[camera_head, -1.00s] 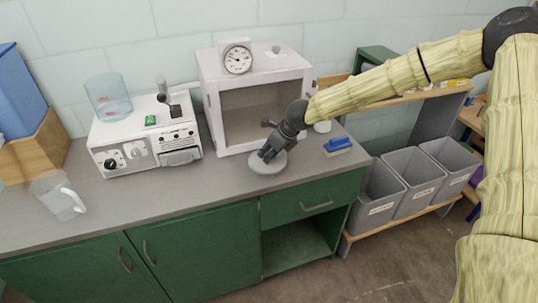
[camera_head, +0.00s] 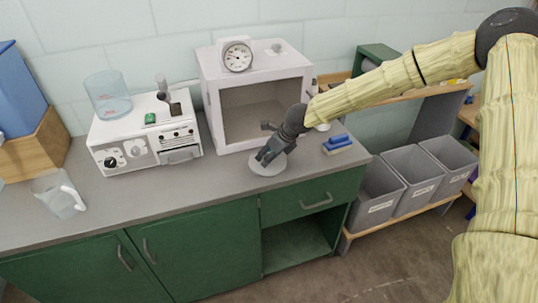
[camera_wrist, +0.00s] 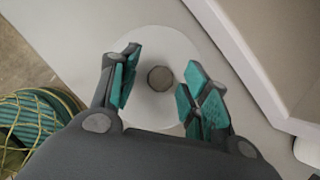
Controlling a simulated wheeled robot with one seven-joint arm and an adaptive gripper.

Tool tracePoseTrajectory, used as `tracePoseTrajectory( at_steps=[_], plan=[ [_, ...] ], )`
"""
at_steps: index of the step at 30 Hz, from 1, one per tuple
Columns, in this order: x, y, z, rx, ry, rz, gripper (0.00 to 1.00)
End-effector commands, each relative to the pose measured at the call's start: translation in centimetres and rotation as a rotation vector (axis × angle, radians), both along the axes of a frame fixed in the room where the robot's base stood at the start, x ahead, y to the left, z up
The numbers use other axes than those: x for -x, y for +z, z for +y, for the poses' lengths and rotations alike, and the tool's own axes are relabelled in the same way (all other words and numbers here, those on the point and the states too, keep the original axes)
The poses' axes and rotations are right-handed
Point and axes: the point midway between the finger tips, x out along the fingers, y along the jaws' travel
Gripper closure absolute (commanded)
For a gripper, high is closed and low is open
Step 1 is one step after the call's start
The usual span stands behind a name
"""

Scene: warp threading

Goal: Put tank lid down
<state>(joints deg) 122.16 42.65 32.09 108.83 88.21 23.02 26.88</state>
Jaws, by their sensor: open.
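The tank lid (camera_head: 268,170) is a pale round disc lying flat on the grey counter, in front of the white cabinet with the open-looking front. In the wrist view the lid (camera_wrist: 150,105) shows as a white disc with a round grey knob (camera_wrist: 160,78) at its middle. My gripper (camera_head: 264,159) is just above the lid. In the wrist view my gripper (camera_wrist: 157,88) is open, with a teal-padded finger on each side of the knob and a gap to the knob on both sides.
The white cabinet (camera_head: 212,108) with a dial gauge on top stands behind the gripper. A blue brush (camera_head: 337,143) lies to the right. A white machine (camera_head: 130,160) with a clear tank (camera_head: 108,94) on it stands left. A clear jug (camera_head: 58,194) is farther left.

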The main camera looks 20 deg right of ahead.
Motion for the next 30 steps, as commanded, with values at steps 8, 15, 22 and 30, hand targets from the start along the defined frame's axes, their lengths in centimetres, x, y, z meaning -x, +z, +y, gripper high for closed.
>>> tracePoseTrajectory(
  at_steps=[8,15,22,30],
  plan=[
    [1.0,2.5,-0.8,-0.001,-0.001,-0.003,0.54],
    [2.6,5.7,-1.9,-0.003,-0.002,-0.002,0.54],
    [3.9,8.5,-2.8,-0.002,0.000,-0.002,0.54],
    [4.7,10.3,-3.4,0.000,0.001,-0.001,0.54]
  ],
)
